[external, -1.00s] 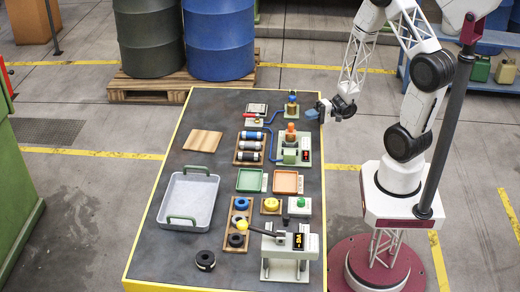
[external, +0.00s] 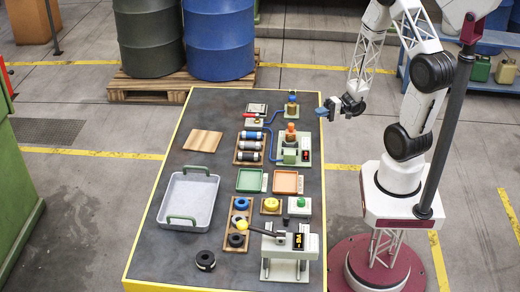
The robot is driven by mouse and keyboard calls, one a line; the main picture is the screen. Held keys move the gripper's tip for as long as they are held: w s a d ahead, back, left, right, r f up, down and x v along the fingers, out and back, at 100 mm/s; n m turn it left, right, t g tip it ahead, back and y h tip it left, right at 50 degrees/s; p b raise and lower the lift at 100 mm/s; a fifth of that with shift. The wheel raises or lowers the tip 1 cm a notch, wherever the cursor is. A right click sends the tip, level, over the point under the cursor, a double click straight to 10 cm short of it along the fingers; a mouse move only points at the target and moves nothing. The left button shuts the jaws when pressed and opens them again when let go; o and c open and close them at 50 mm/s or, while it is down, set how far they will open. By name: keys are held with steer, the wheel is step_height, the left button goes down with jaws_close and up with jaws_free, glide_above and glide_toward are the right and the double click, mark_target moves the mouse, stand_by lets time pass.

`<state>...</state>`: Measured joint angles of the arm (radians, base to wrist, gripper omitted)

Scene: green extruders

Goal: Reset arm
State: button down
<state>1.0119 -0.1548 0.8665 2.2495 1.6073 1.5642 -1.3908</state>
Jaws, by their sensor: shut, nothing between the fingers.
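My gripper (external: 326,110) hangs at the right edge of the dark table (external: 172,255), near its far right corner. It points left and is shut, with nothing held in it. It is apart from the things on the table.
A grey tray with green handles (external: 190,200), a wooden board (external: 203,141), a spool rack (external: 251,147), a lever press (external: 290,252) and a black ring (external: 205,260) stand on the table. Blue (external: 220,38) and green (external: 149,38) drums stand behind.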

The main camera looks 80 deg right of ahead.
steer(key=shift+a, duration=0.1)
stand_by(0.5)
steer(key=shift+w+a+r+g+y, duration=0.25)
steer(key=shift+a+g+y, duration=0.05)
steer(key=shift+a, duration=0.2)
steer(key=a+r+n+g+y, duration=0.1)
steer(key=a+r+n+g, duration=0.3)
steer(key=a+g, duration=0.35)
steer(key=a+r+n+g+y, duration=0.1)
steer(key=a+r+n+g, duration=0.25)
steer(key=a+g, duration=0.4)
steer(key=s+a+r+n+t+h, duration=0.1)
steer(key=s+a+r+n+h, duration=0.1)
steer(key=r+h, duration=0.4)
steer(key=s+a+r+n+t+h, duration=0.1)
steer(key=r+h, duration=0.4)
steer(key=r, duration=0.7)
steer(key=s+a+n, duration=0.1)
steer(key=s+a, duration=0.1)
steer(key=shift+s+a+r+t+h, duration=0.2)
steer(key=shift+s+a+t+h, duration=0.1)
steer(key=shift+s+h, duration=0.1)
steer(key=shift+w, duration=0.1)
